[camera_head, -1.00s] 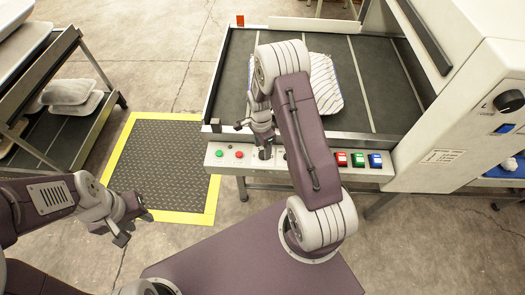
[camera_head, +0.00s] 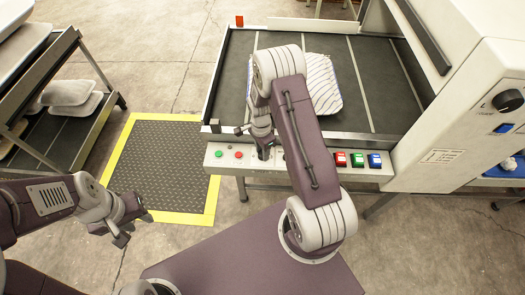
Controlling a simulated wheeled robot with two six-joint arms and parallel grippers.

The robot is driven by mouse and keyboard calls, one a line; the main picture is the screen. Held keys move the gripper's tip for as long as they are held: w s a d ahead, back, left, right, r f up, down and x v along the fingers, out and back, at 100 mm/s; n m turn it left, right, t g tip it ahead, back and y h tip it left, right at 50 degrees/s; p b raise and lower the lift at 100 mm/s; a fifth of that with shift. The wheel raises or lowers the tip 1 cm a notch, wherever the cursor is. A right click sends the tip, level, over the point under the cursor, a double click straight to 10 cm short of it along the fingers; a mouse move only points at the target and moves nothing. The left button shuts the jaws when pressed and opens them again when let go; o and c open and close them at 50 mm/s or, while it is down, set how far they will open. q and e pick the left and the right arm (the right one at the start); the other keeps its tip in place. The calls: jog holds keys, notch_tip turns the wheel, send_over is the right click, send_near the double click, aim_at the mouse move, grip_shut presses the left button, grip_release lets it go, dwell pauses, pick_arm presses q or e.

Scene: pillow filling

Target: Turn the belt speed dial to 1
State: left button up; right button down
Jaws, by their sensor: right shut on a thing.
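The control panel (camera_head: 222,163) runs along the front edge of the belt table, with a green and a red button at its left. My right gripper (camera_head: 265,149) points down at this panel, just right of the red button. It is shut on a small dark knob, apparently the belt speed dial (camera_head: 264,154), which is mostly hidden by the fingers. I cannot read the dial's setting or marks. My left gripper (camera_head: 130,226) hangs open and empty over the floor near the yellow-edged mat.
Green, red and blue switches (camera_head: 357,160) sit on the panel right of my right arm. A striped pillow (camera_head: 322,85) lies on the dark belt (camera_head: 385,75). A white machine (camera_head: 470,110) with a large black knob (camera_head: 508,101) stands right. A rack (camera_head: 75,125) stands left.

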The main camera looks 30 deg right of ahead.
jog(key=n, duration=0.3)
jog(key=shift+r+n+p, duration=0.1)
jog(key=shift+n+p, duration=0.25)
jog(key=shift+n, duration=0.05)
jog(key=n, duration=0.3)
jog(key=shift+a+n+p, duration=0.1)
jog(key=shift+n+p, duration=0.2)
jog(key=shift+n, duration=0.1)
jog(key=n, duration=0.3)
jog(key=shift+n+h+p, duration=0.3)
jog(key=shift+p, duration=0.05)
jog(key=n+p, duration=0.1)
jog(key=n, duration=0.2)
jog(key=shift+n, duration=0.3)
jog(key=n+p, duration=0.1)
jog(key=n, duration=0.3)
jog(key=shift+t, duration=0.4)
jog(key=shift+s+n+p, duration=0.1)
jog(key=shift+n+p, duration=1.05)
jog(key=shift+n, duration=0.95)
